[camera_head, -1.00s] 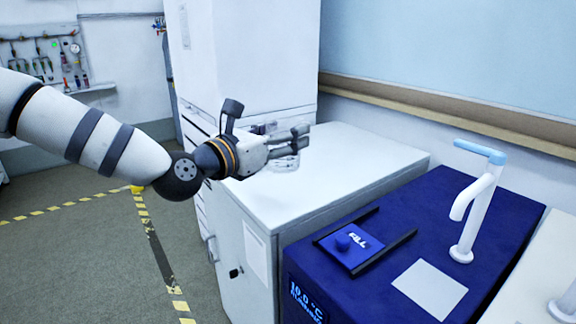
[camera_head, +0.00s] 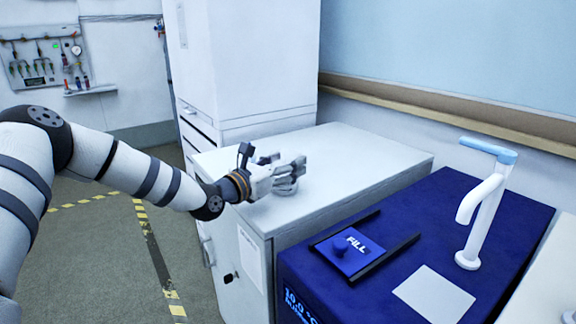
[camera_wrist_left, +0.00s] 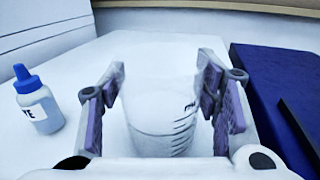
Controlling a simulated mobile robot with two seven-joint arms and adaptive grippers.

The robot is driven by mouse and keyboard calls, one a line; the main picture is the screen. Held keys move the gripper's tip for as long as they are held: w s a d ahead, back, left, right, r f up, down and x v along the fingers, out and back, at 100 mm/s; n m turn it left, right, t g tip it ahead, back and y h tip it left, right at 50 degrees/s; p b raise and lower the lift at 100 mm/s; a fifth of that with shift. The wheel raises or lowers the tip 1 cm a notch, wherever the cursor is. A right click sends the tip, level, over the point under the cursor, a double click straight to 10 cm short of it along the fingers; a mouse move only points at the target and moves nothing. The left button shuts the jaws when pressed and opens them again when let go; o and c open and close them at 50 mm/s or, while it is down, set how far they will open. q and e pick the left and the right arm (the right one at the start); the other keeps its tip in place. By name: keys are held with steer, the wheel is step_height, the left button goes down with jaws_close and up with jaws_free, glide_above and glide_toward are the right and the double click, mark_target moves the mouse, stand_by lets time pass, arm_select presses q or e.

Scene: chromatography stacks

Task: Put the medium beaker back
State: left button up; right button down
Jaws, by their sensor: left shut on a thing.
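The clear glass beaker (camera_head: 287,188) with dark graduation marks is in the grasp of my left gripper (camera_head: 287,169), low over the white cabinet top. In the left wrist view the beaker (camera_wrist_left: 162,128) stands upright between the two purple-padded fingers of the gripper (camera_wrist_left: 164,95). The fingers are shut on its sides. I cannot tell whether its base touches the cabinet top. My right gripper is in neither view.
The white cabinet top (camera_head: 370,165) has free room to the right. A blue-capped bottle (camera_wrist_left: 38,100) stands left of the beaker. A tall white cabinet (camera_head: 250,70) rises behind. A blue unit (camera_head: 430,235) with a white tap (camera_head: 480,215) lies at right.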

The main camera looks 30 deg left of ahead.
mark_target(275, 161)
arm_select(q)
steer(key=shift+f, duration=0.15)
steer(key=o, duration=1.5)
steer(key=shift+s+r, duration=0.1)
steer(key=shift+r, duration=0.2)
steer(key=s, duration=0.2)
steer(key=s+p, duration=0.1)
steer(key=s, duration=0.1)
steer(key=s+a+r+p, duration=0.1)
steer(key=shift+s+r, duration=0.1)
steer(key=shift+s, duration=0.3)
steer(key=s, duration=0.3)
steer(key=s+f, duration=0.1)
steer(key=s, duration=0.1)
steer(key=shift+a, duration=0.4)
steer(key=shift+s+d+f, duration=0.15)
steer(key=shift+s+f, duration=0.1)
steer(key=shift+s, duration=0.2)
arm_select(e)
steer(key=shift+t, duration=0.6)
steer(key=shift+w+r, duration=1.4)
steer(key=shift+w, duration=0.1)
